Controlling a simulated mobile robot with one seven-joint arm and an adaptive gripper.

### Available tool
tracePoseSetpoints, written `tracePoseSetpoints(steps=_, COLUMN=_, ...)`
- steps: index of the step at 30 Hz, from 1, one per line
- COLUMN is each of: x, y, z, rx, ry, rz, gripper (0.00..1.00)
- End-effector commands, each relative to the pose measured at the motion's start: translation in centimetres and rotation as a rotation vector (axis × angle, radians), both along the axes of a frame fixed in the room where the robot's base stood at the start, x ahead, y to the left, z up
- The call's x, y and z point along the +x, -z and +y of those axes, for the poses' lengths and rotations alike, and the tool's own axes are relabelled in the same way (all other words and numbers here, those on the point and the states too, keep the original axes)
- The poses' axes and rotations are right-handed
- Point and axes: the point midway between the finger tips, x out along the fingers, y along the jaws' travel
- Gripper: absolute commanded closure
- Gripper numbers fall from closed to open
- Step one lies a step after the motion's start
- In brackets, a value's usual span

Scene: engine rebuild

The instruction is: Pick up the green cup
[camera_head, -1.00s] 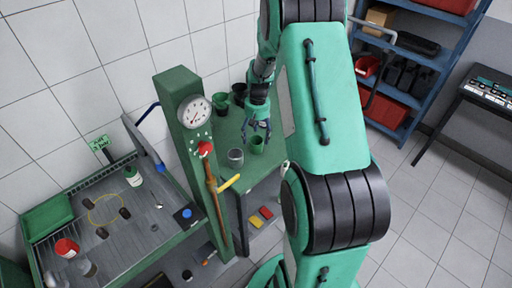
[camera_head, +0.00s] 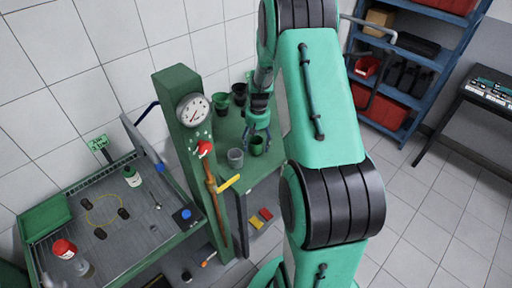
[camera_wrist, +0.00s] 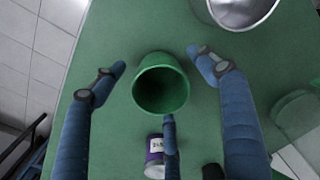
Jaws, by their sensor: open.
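The green cup (camera_head: 257,147) stands upright on the green table top, beside a grey metal cup. In the wrist view the green cup (camera_wrist: 160,84) is near the middle, its open mouth facing my camera. My gripper (camera_head: 258,134) is over the green cup in the head view. In the wrist view my gripper (camera_wrist: 164,84) has its blue fingers spread, one left, one right and one below the cup in the picture. The fingers do not appear to touch the cup, and nothing is held.
The metal cup (camera_wrist: 238,8) is close by the right finger. A small purple-labelled can (camera_wrist: 155,155) is near the lower finger. Dark green (camera_head: 220,103) and black (camera_head: 239,93) cups stand farther back. A green post with a gauge (camera_head: 193,110) rises left of the table.

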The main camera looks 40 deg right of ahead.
Motion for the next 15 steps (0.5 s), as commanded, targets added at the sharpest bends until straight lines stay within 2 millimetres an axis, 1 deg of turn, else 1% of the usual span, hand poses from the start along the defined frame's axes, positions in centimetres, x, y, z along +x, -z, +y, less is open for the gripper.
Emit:
tracePoseSetpoints(steps=2, x=0.00, y=-0.01, z=0.00, rx=0.000, ry=0.000, rz=0.000, gripper=0.27)
tracePoseSetpoints(steps=3, x=0.00, y=0.00, z=0.00, rx=0.000, ry=0.000, rz=0.000, gripper=0.35)
tracePoseSetpoints(steps=5, x=0.00, y=-0.01, z=0.00, rx=0.000, ry=0.000, rz=0.000, gripper=0.47)
tracePoseSetpoints(steps=6, x=0.00, y=-0.01, z=0.00, rx=0.000, ry=0.000, rz=0.000, gripper=0.55)
tracePoseSetpoints(steps=8, x=0.00, y=-0.01, z=0.00, rx=0.000, ry=0.000, rz=0.000, gripper=0.67)
tracePoseSetpoints(steps=9, x=0.00, y=-0.01, z=0.00, rx=0.000, ry=0.000, rz=0.000, gripper=0.75)
tracePoseSetpoints(steps=15, x=-0.01, y=0.00, z=0.00, rx=0.000, ry=0.000, rz=0.000, gripper=0.76)
